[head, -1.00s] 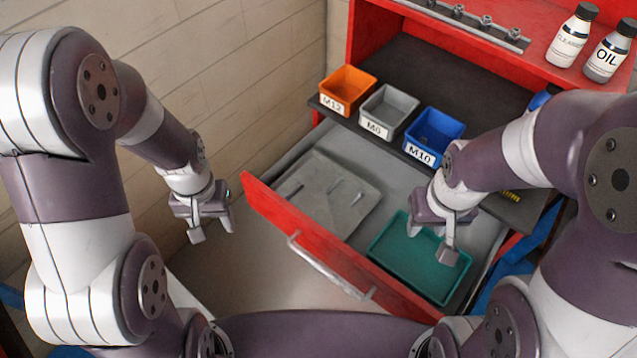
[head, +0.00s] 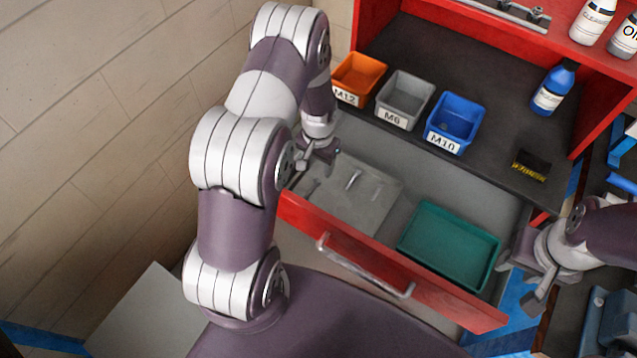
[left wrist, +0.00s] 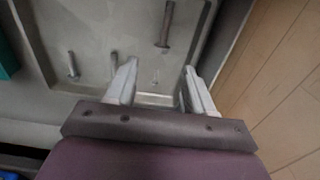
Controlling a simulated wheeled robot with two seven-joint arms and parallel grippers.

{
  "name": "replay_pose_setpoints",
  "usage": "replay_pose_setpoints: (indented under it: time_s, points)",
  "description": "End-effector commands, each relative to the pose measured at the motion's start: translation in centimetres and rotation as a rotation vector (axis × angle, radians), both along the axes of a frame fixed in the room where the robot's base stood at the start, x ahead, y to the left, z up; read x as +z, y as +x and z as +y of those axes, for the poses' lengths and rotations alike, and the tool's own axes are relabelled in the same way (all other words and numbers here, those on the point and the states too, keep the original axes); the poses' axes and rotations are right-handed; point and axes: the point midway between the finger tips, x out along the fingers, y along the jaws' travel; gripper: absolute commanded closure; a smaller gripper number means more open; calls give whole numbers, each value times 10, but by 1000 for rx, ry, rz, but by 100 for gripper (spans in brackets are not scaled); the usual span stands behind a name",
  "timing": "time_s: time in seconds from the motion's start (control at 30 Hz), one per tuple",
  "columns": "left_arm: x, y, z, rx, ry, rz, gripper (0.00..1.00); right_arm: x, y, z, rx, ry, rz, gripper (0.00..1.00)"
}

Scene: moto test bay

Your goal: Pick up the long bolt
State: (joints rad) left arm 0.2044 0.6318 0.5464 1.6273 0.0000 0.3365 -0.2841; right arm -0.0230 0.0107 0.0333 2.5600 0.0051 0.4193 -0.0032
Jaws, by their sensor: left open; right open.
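Several metal bolts lie on a grey tray (head: 365,215) in the left part of the open drawer. The bolt that looks longest (left wrist: 167,24) is at the top of the left wrist view, ahead of the fingertips and not between them. In the head view it seems to be the left bolt (head: 312,187). A middle bolt (head: 353,179) and a right bolt (head: 377,193) lie beside it. My left gripper (head: 318,157) is open and empty over the tray's back left; its fingers (left wrist: 159,68) also show in the wrist view. My right gripper (head: 530,275) is open and empty, right of the drawer.
A green tray (head: 450,246) is in the drawer's right part. The red drawer front (head: 345,247) has a metal handle. Orange (head: 358,80), grey (head: 404,100) and blue (head: 455,122) bins stand on the shelf behind, with a blue bottle (head: 553,88). A wall is at left.

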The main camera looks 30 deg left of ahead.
Motion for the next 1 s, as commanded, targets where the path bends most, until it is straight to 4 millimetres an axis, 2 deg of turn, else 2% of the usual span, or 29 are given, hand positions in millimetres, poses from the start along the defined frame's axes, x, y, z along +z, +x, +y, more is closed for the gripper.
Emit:
replay_pose_setpoints:
  time_s: [0.17,0.3,0.4,0.67,0.83,1.0]
  points:
    - [-20,-1,0,1,-1,3,48,7,0,0,0,0,0,57]
    - [-45,0,0,1,-1,4,48,20,0,0,0,0,0,57]
    - [-62,1,0,1,0,1,48,20,0,0,0,0,0,57]
    - [-69,2,0,1,0,-1,48,19,0,0,0,0,0,57]
    - [-69,1,1,1,0,-1,100,19,0,0,0,0,0,57]
    - [-68,2,0,1,0,-1,100,19,0,0,0,0,0,57]
